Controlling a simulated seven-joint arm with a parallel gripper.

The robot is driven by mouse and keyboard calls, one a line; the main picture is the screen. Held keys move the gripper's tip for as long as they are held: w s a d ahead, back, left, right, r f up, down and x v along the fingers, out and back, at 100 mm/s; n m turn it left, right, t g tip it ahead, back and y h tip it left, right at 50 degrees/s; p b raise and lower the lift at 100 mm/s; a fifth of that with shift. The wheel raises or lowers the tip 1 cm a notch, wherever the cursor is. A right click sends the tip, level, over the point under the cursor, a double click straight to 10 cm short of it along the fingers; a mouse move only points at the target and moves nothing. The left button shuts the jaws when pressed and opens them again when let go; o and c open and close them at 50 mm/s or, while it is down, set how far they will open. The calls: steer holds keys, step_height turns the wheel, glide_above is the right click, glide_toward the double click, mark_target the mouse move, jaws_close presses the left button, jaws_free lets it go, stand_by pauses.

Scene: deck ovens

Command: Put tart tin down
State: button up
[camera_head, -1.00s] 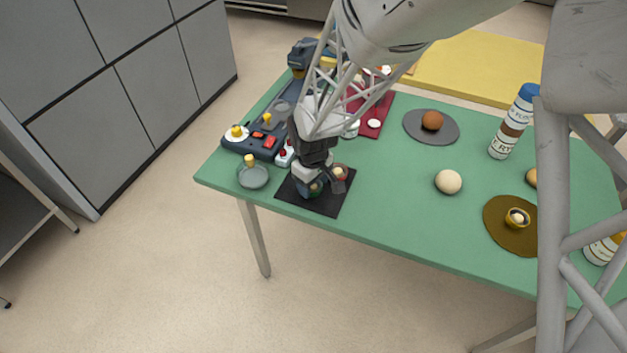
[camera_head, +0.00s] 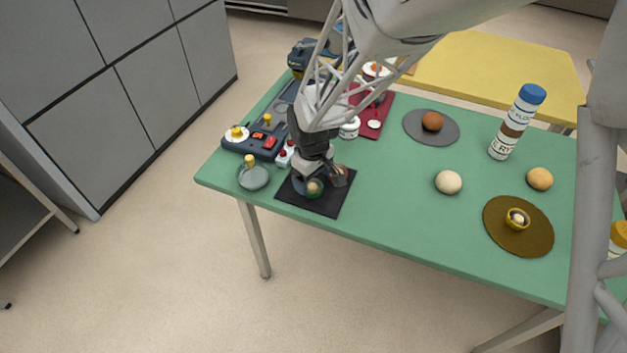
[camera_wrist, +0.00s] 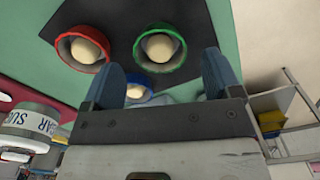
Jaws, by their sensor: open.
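A black mat (camera_head: 322,207) lies near the front left corner of the green table. In the wrist view, a red tin (camera_wrist: 62,50), a green tin (camera_wrist: 181,52) and part of a blue tin (camera_wrist: 146,97) are grouped on the mat (camera_wrist: 118,18). The red and green tins each hold a pale ball. My gripper (camera_wrist: 162,62) is open, with its fingers apart and the green tin showing between and beyond their tips. In the head view my gripper (camera_head: 325,186) is low over the mat and partly hides the tins. I cannot tell whether it touches one.
A yellow tin (camera_head: 509,222) sits on a round brown mat (camera_head: 520,243) at right. A pale ball (camera_head: 448,182), a bun (camera_head: 540,179) and a bottle (camera_head: 512,130) stand nearby. A glass dish (camera_head: 254,178) and scale-like device (camera_head: 238,148) are left of my gripper. The front middle is clear.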

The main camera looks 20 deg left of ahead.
mark_target(315, 191)
step_height(315, 191, up, 9)
steer(key=shift+r, duration=0.15)
stand_by(0.4)
stand_by(0.5)
steer(key=s+d+r+m+t, duration=0.1)
steer(key=d+r+m, duration=0.35)
steer(key=d, duration=0.75)
steer(key=s+d+r+m, duration=0.1)
steer(key=d+r+m, duration=0.1)
steer(key=d+r, duration=0.75)
steer(key=s+d+r+m, duration=0.1)
steer(key=s+d+m, duration=0.2)
steer(key=s+d, duration=0.4)
steer(key=s+d+r+m+t, duration=0.1)
steer(key=s+d+m, duration=0.3)
steer(key=s+d, duration=0.3)
steer(key=d, duration=0.5)
steer(key=shift+s+d+t, duration=0.3)
steer(key=shift+s+d, duration=0.05)
steer(key=shift+s, duration=0.05)
